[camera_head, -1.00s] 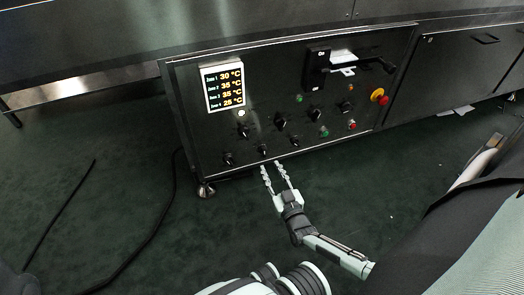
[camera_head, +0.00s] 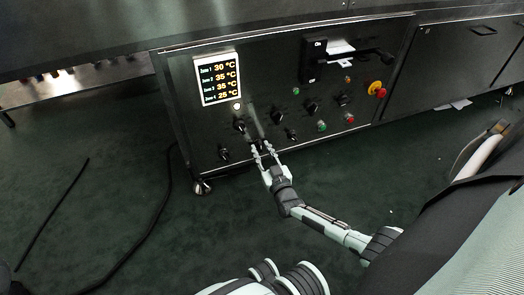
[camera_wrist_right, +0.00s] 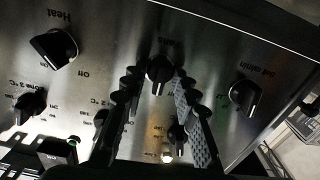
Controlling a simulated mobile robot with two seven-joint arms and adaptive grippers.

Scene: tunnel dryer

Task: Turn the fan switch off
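The fan switch (camera_wrist_right: 158,72) is a black rotary knob with an upside-down label in the right wrist view. It lies between the two fingertips of my right gripper (camera_wrist_right: 158,88), with a small gap visible on each side. My right gripper (camera_head: 264,148) is open in front of the lower knob row in the head view and hides the switch there. The exact setting of the switch is hard to read. My left gripper is not in view.
The control panel (camera_head: 370,60) also carries the heat knob (camera_wrist_right: 54,48), another knob (camera_wrist_right: 243,96), a temperature display (camera_head: 218,78) and a red emergency button (camera_head: 377,89). A black cable (camera_head: 150,225) lies on the floor at left.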

